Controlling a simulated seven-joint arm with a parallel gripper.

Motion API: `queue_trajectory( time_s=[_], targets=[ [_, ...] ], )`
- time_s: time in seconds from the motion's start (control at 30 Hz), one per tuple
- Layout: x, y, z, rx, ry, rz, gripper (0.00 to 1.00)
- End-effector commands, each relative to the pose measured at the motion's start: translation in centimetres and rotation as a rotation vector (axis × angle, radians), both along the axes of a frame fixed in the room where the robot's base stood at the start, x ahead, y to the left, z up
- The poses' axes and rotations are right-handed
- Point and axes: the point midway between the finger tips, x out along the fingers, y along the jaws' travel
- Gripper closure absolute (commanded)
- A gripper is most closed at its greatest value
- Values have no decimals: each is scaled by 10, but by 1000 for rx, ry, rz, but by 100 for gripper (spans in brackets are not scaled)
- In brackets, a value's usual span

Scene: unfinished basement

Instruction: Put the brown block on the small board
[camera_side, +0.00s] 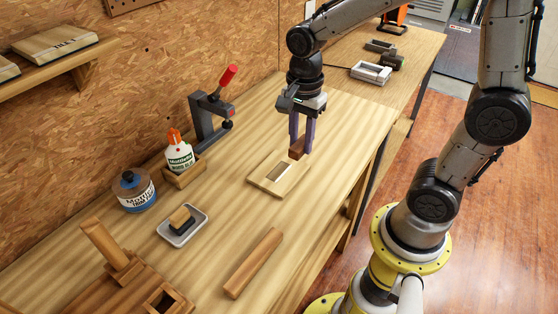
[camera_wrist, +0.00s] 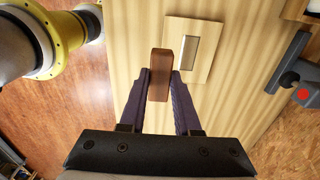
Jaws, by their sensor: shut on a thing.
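The brown block (camera_side: 298,149) is between the fingers of my gripper (camera_side: 301,148) in the side view. In the wrist view the block (camera_wrist: 160,74) stands out between the two purple fingertips of my gripper (camera_wrist: 160,82), which is shut on it. The small board (camera_side: 264,188) lies on the workbench, just in front of and left of the gripper in the side view. The small board (camera_wrist: 172,58) has a pale inset plate on it. In the wrist view the block overlaps its left part; I cannot tell whether they touch.
A long wooden strip (camera_side: 253,263) lies nearer on the bench (camera_side: 325,200). A glue bottle (camera_side: 180,156), a jar (camera_side: 133,190), a grey tray with a sponge-like block (camera_side: 182,233) and a red-handled clamp (camera_side: 212,115) stand toward the wall. Wooden pieces (camera_side: 120,265) fill the near corner.

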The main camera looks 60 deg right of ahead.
Motion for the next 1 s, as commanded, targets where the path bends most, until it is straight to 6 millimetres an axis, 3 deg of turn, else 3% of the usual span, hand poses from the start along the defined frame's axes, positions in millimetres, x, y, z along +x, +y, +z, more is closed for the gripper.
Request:
queue_trajectory(
  time_s=[0.2,0.37,0.77,1.0],
  targets=[
    [35,0,-38,0,5,0,100],
    [49,0,-53,0,2,1,100],
    [57,0,-92,0,2,1,100],
    [57,0,-94,0,-1,0,100]
  ],
)
